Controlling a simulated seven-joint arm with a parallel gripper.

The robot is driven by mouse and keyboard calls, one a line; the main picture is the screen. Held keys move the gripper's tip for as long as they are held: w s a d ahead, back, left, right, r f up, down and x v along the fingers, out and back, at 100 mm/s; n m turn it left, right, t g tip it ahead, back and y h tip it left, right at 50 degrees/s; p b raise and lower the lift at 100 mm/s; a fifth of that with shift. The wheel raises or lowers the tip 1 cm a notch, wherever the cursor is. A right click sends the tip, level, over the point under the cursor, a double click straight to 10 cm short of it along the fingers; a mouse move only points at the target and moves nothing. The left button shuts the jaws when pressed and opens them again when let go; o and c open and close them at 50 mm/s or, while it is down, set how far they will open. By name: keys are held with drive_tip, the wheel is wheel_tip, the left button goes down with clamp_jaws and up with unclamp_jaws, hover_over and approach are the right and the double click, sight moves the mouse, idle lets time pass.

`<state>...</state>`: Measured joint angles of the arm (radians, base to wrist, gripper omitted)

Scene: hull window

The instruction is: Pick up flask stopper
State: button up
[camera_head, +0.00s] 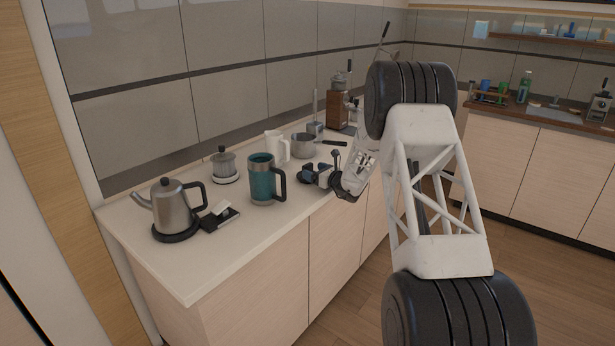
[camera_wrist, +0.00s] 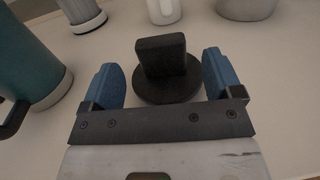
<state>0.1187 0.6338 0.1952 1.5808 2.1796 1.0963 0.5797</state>
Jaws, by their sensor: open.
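The flask stopper (camera_wrist: 162,62) shows in the wrist view as a black round disc with an upright block-like tab. It rests on the pale counter. My gripper (camera_wrist: 160,78) is open, with its two blue fingers on either side of the stopper. A gap shows between each finger and the stopper. In the head view my gripper (camera_head: 316,173) is low over the counter, right of the teal flask (camera_head: 262,180). I cannot clearly make out the stopper there, as it is small and close to the fingers.
The teal flask also stands at the left in the wrist view (camera_wrist: 28,55). Behind are a glass press (camera_head: 224,167), a white jug (camera_head: 276,147) and a metal pot (camera_head: 303,146). A kettle (camera_head: 170,207) stands far left. The counter's front (camera_head: 250,245) is clear.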

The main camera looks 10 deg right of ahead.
sight(307, 164)
drive_tip(key=shift+x, duration=2.05)
drive_tip(key=shift+f, duration=0.1)
drive_tip(key=c, duration=1)
drive_tip(key=shift+r, duration=1)
drive_tip(key=shift+s+r, duration=0.1)
drive_tip(key=shift+r, duration=0.75)
drive_tip(key=s, duration=0.5)
drive_tip(key=s+r, duration=0.1)
drive_tip(key=s, duration=0.9)
drive_tip(key=shift+s+d+r, duration=0.15)
drive_tip(key=shift+s+d, duration=0.05)
drive_tip(key=shift+s, duration=0.1)
